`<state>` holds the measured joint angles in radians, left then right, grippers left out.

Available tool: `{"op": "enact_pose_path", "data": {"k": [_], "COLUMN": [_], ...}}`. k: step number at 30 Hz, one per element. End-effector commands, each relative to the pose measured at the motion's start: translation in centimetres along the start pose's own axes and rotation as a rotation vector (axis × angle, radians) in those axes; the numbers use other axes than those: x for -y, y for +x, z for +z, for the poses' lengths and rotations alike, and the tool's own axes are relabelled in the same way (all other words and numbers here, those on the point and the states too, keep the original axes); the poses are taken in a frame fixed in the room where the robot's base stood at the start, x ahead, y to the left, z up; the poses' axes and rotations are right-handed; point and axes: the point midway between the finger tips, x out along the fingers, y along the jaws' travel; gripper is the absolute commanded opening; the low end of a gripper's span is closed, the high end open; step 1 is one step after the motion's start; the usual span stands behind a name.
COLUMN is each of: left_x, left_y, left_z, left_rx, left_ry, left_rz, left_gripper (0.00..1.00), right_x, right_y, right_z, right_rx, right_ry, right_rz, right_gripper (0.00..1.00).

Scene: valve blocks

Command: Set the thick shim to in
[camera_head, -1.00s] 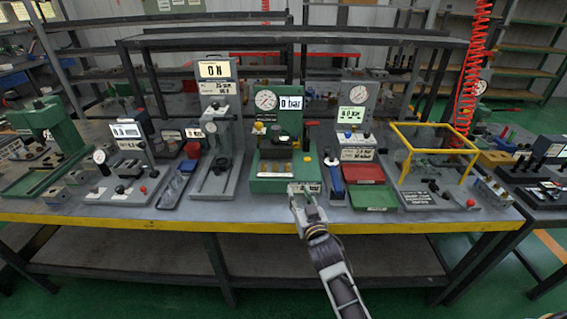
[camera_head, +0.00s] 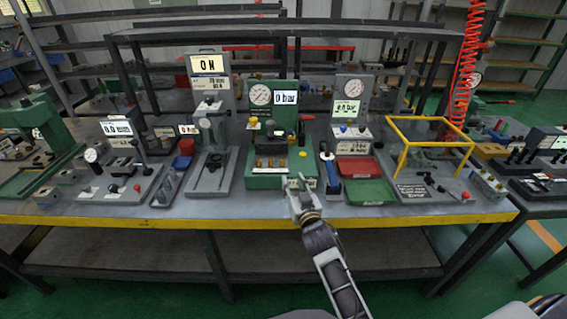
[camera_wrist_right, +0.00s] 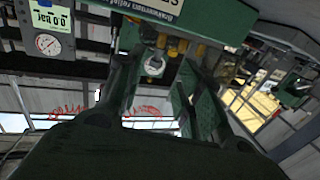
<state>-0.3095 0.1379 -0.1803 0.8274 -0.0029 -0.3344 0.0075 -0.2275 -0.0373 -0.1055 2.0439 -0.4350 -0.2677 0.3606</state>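I cannot pick out the thick shim with certainty in either view; it may be hidden or too small to tell. A green test station (camera_head: 265,184) with a round gauge and a "0 bar" display stands mid-bench, with small brass fittings (camera_head: 271,163) in its lower part. My right gripper (camera_head: 295,184) is at the front edge of this station, right of its middle. In the right wrist view its dark fingers (camera_wrist_right: 160,95) are spread apart, with nothing clearly held between them. Brass fittings (camera_wrist_right: 172,43) and a pale round part (camera_wrist_right: 154,66) show beyond the fingers. My left gripper is out of view.
A grey press (camera_head: 209,180) stands left of the station. The yellow front edge (camera_head: 150,221) of the bench is clear.

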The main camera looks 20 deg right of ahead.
Motion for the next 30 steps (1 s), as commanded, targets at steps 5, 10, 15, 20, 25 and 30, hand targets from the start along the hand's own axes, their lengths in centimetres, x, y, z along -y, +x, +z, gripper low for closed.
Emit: {"op": "enact_pose_path", "data": {"k": [5,10,15,20,25,30], "left_x": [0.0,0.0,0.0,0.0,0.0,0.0], "left_y": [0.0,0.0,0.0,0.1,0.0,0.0], "left_z": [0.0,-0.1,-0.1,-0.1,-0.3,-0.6], "left_rx": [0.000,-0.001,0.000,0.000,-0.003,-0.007], "left_ry": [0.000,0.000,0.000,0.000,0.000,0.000], "left_rz": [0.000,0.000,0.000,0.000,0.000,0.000], "left_gripper": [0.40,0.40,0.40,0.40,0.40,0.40], "right_x": [0.0,0.0,0.0,0.0,0.0,0.0], "right_y": [1.4,2.8,4.1,5.4,6.7,8.1], "right_z": [-0.1,-0.1,-0.1,-0.1,-0.1,-0.1], "right_rx": [-0.001,-0.001,-0.001,-0.001,-0.001,-0.001], "right_ry": [-0.001,0.000,0.000,-0.001,0.000,0.001], "right_rz": [0.000,0.000,0.001,0.001,0.001,0.000], "right_gripper": [0.36,0.36,0.36,0.36,0.36,0.36]}}
